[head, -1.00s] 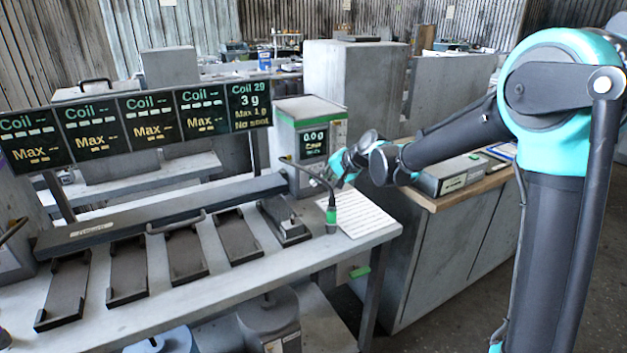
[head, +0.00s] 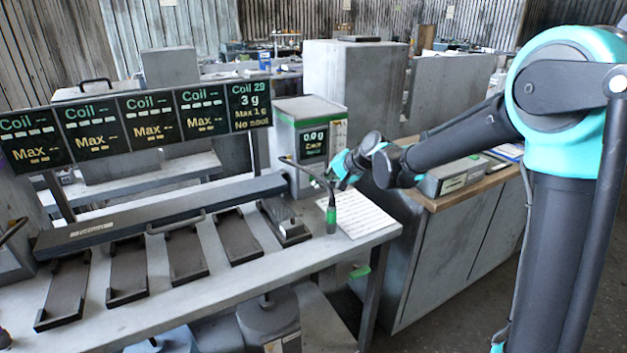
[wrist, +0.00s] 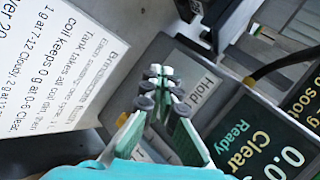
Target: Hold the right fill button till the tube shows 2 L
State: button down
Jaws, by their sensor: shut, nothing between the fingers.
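My gripper (wrist: 160,75) is shut and empty, its green-padded fingers meeting in front of a grey panel with a label (wrist: 205,95) reading "Hold" and more text that is covered. In the head view my gripper (head: 333,180) is small, beside the front of a grey and green meter box (head: 287,150). The box's screen (wrist: 260,140) reads 0.0, "Clear" and "Ready" in the wrist view. I cannot make out a fill button or a tube with a litre reading. Whether the fingertips touch the panel cannot be told.
A printed sheet (wrist: 65,60) lies on the bench near the box. A green and black probe (head: 331,215) stands in front of it. Dark trays (head: 185,255) line the bench below a row of coil displays (head: 155,128). A wood-topped cabinet (head: 440,200) stands to the right.

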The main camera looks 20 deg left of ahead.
jog(key=shift+s+d, duration=0.15)
jog(key=shift+s+d, duration=1.65)
jog(key=shift+d, duration=0.25)
jog(key=d, duration=0.4)
jog(key=w+d+f+t+h, duration=0.1)
jog(key=d, duration=0.3)
jog(key=w+d+t+h, duration=0.1)
jog(key=d, duration=0.3)
jog(key=shift+w+d+f, duration=0.1)
jog(key=shift+d+f, duration=0.05)
jog(key=shift+d, duration=0.1)
jog(key=s+d+f+t+h, duration=0.1)
jog(key=s+d+f+h, duration=0.1)
jog(key=d, duration=0.8)
jog(key=s+d+f+t+h, duration=0.1)
jog(key=s+d+h, duration=0.15)
jog(key=d, duration=0.75)
jog(key=s+d+f+h, duration=0.2)
jog(key=d+h, duration=0.1)
jog(key=d, duration=0.7)
jog(key=s+f+g, duration=0.1)
jog(key=s+f, duration=0.2)
jog(key=s, duration=0.3)
jog(key=s+d+f+n+g, duration=0.1)
jog(key=s+f, duration=0.3)
jog(key=s, duration=0.3)
jog(key=shift+g, duration=0.3)
